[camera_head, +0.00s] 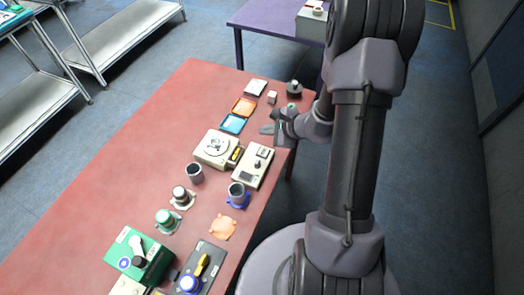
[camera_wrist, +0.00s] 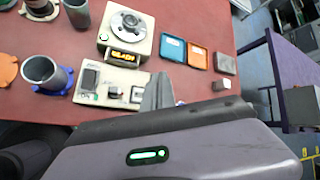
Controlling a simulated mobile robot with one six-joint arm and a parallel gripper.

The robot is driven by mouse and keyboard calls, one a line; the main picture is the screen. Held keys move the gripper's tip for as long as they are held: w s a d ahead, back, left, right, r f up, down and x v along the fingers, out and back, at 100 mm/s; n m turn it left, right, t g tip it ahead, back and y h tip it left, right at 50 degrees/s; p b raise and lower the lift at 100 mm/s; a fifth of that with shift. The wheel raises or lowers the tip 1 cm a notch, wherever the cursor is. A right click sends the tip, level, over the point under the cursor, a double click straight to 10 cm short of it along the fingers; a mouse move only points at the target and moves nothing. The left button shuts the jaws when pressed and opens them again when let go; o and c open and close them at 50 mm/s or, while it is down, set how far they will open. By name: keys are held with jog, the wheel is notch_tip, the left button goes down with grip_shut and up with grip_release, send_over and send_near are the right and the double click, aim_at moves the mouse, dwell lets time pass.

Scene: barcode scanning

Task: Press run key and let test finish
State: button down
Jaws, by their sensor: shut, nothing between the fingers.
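A beige tester with a round dial on top (camera_head: 215,148) stands mid-table; in the wrist view (camera_wrist: 127,30) its amber display is lit, the text hard to read. In front of it lies a flat beige control box (camera_head: 252,167). The wrist view shows this box (camera_wrist: 108,87) with a small dark screen, a dark round knob and a pale key with a dark face; I cannot read which is the run key. My gripper (camera_head: 268,129) is shut and empty, beyond the control box near the table edge.
Blue (camera_head: 233,123) and orange (camera_head: 244,107) trays, a grey block (camera_wrist: 225,63) and a small cube (camera_wrist: 221,85) lie beyond. A grey cup on a blue base (camera_head: 238,194) stands nearby. A green box (camera_head: 138,256) is at the near end. The table's left side (camera_head: 120,175) is clear.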

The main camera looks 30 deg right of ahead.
aim_at(265, 153)
jog(key=shift+f, duration=0.1)
notch_tip(265, 153, down, 8)
jog(key=b, duration=0.5)
jog(key=shift+f+b, duration=0.15)
jog(key=shift+b, duration=0.25)
jog(key=shift+f, duration=0.15)
jog(key=shift+f+b, duration=0.15)
jog(key=shift+b, duration=0.25)
dwell(1.1)
jog(key=shift+f+b, duration=0.3)
jog(key=shift+b, duration=0.25)
